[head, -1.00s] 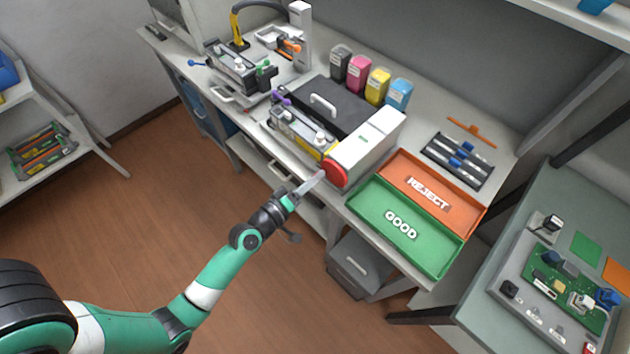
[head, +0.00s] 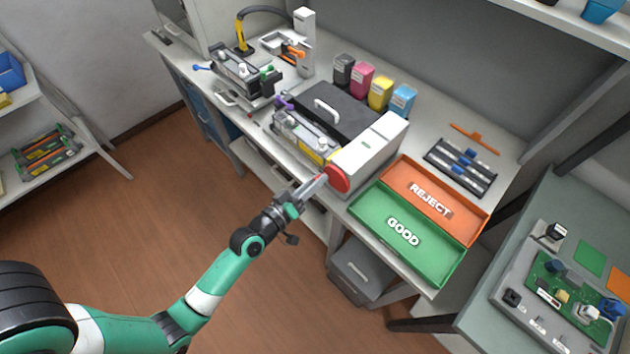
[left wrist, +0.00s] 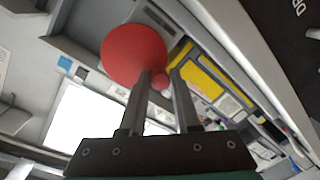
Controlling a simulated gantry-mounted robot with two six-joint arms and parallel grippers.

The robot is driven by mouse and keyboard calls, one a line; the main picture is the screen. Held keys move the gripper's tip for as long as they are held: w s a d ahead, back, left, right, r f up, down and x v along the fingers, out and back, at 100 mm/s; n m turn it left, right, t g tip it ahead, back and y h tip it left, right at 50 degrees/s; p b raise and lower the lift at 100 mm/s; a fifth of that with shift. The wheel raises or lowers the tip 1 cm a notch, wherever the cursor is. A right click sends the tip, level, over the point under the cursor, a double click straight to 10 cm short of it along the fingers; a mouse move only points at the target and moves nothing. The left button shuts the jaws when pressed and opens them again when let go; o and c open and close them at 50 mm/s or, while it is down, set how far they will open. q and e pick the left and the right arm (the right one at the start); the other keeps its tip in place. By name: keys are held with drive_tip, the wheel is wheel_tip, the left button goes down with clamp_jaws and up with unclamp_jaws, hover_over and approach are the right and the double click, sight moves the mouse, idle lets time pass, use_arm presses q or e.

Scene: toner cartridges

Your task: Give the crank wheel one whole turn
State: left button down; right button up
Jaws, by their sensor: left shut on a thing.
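The crank wheel is a red disc (head: 338,179) on the front end of the white-and-grey machine (head: 369,151). It fills the upper middle of the left wrist view (left wrist: 130,50). A small red knob (left wrist: 160,82) stands out near its rim. My left gripper (head: 323,178) reaches up to the wheel from the lower left. In the left wrist view its two fingers (left wrist: 162,80) lie on either side of the knob and are shut on it. The wheel's far side is hidden. My right gripper is not in view.
A green GOOD tray (head: 358,211) and an orange REJECT tray (head: 388,170) lie right of the wheel. Several toner bottles, including a yellow one (head: 380,93), stand behind the machine. The floor (head: 120,250) before the bench is clear.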

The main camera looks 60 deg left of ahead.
use_arm(q)
drive_tip(key=c, duration=0.6)
unclamp_jaws()
drive_tip(key=shift+c, duration=0.2)
drive_tip(key=b+v, duration=0.3)
drive_tip(key=v, duration=0.8)
drive_tip(key=shift+s, duration=0.3)
drive_tip(key=shift+d, duration=0.1)
